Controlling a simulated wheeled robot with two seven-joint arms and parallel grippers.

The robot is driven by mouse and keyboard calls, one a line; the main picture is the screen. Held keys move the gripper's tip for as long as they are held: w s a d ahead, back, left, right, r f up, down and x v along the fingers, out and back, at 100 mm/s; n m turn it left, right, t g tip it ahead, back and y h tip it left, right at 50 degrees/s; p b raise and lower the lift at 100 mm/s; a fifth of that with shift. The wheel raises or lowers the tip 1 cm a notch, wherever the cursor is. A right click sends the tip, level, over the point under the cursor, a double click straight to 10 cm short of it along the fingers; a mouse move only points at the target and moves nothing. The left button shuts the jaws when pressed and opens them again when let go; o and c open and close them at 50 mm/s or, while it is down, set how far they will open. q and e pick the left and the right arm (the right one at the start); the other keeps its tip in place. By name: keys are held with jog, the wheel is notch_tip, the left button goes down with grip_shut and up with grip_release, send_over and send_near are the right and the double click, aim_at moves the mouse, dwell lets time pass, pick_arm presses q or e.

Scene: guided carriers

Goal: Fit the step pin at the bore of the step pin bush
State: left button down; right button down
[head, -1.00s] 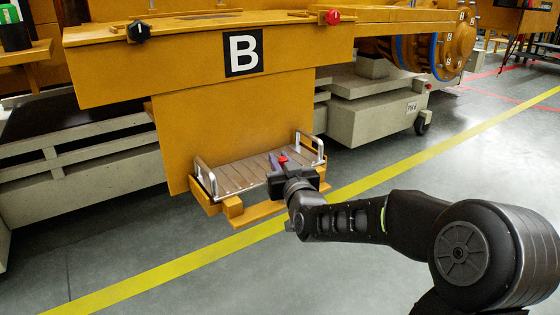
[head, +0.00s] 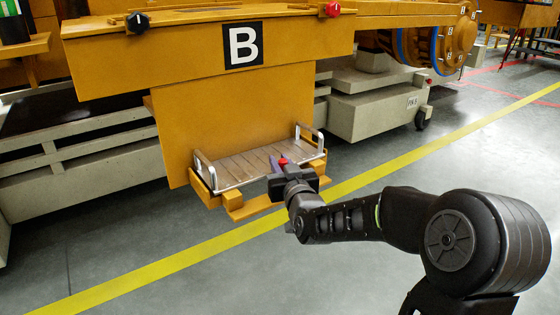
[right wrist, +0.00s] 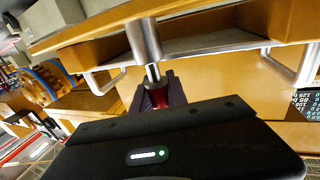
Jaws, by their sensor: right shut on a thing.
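My right gripper (head: 282,172) is at the front right of the metal step under the B panel. It is shut on the step pin, whose red knob (head: 283,160) shows above the jaws. In the right wrist view, the red part of the pin (right wrist: 158,96) sits between the fingers. Its thin silver shaft (right wrist: 153,73) points at the silver step pin bush (right wrist: 145,40). The shaft end meets the bush mouth in that picture; I cannot tell how far it is inside. The jaws hide the bush in the head view. My left gripper is not in view.
The ribbed step (head: 245,168) has a metal handle at each end and an orange frame. The orange B panel (head: 285,55) stands above and behind it. Grey floor with a yellow line (head: 190,257) is clear in front.

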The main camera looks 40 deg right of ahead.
jog(key=shift+f, duration=0.5)
jog(key=shift+f, duration=0.25)
jog(key=c, duration=1.2)
grip_release()
jog(key=shift+c, duration=0.2)
jog(key=p+v, duration=0.2)
jog(key=v, duration=0.5)
jog(key=shift+s, duration=0.4)
